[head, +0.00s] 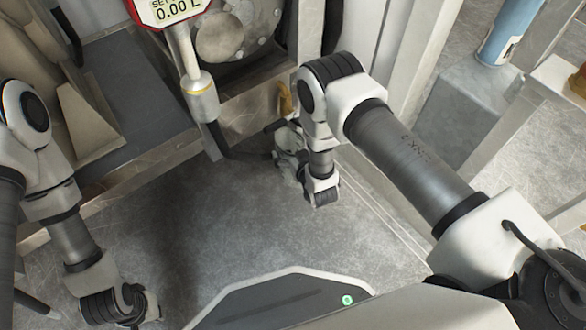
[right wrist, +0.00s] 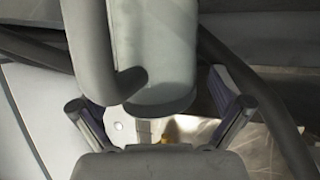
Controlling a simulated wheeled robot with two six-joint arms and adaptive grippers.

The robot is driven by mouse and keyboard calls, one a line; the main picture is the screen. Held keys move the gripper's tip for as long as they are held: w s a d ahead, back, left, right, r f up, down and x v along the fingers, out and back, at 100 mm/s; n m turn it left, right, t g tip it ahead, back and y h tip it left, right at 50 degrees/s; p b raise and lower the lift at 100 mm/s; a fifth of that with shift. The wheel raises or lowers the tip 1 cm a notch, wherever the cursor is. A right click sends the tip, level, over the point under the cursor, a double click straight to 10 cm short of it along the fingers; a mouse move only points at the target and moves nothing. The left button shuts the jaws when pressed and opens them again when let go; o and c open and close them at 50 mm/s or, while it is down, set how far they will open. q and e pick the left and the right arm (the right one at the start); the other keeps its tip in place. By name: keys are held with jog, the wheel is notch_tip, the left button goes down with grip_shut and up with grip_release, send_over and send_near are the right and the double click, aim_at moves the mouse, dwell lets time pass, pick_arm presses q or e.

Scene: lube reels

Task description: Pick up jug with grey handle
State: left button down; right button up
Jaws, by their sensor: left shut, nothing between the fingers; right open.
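My right gripper (head: 282,146) is low near the floor, just in front of the machine at the top centre of the head view. In the right wrist view it (right wrist: 160,104) is open, with one finger on each side. A pale grey rounded body (right wrist: 160,45) with a dark grey curved bar (right wrist: 92,60) beside it hangs in from the top, in front of the gap between the fingers. I cannot tell whether it is the jug with the grey handle. No jug shows clearly in the head view.
A metering nozzle with a red-framed display (head: 172,10) and metal spout (head: 190,65) stands left of my right arm. A reel (head: 232,38) is behind it. A blue can (head: 507,32) stands at upper right. Bare floor (head: 200,235) lies in the middle.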

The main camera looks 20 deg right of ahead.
jog(key=shift+x, duration=0.8)
jog(key=shift+s, duration=0.1)
jog(key=c, duration=1.8)
jog(key=shift+r, duration=0.15)
